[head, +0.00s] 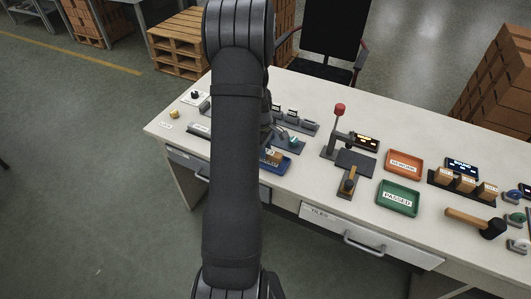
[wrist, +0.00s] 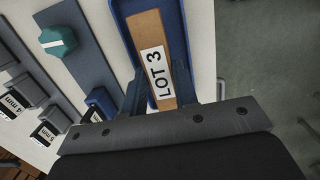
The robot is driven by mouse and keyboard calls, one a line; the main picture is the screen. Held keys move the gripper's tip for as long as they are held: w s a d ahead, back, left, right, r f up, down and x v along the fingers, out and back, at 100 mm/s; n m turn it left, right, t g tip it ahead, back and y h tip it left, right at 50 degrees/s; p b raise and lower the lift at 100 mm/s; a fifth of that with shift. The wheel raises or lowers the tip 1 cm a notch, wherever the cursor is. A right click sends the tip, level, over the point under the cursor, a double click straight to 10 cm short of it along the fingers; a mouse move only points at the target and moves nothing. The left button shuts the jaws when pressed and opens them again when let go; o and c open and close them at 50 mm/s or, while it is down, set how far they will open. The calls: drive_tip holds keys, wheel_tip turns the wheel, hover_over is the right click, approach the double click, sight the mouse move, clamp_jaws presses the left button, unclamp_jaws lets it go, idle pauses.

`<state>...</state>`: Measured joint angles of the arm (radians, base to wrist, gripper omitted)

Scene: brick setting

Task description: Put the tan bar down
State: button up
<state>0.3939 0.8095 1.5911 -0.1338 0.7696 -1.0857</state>
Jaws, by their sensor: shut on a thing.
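The tan bar (wrist: 150,35) carries a white label reading "LOT 3". My gripper (wrist: 160,90) is shut on it, one finger on each side of its near end. In the wrist view the bar lies over a blue tray (wrist: 122,14), inside its outline. I cannot tell whether it touches the tray's floor. In the head view a small part of the bar (head: 276,156) shows beside my arm, at the blue tray (head: 284,168).
An orange tray (head: 404,165) and a green "PASSED" tray (head: 398,198) stand to the right. A red-knobbed lever press (head: 339,125), a mallet (head: 478,223) and a rack of tan blocks (head: 464,184) share the bench. A teal knob (wrist: 57,41) is left of the blue tray in the wrist view.

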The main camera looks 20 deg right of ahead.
drive_tip(key=shift+f, duration=1.15)
drive_tip(key=shift+f, duration=0.15)
drive_tip(key=o, duration=0.8)
drive_tip(key=shift+c, duration=0.2)
wheel_tip(320, 180, up, 12)
drive_tip(key=shift+w+a, duration=0.3)
drive_tip(key=shift+a, duration=0.15)
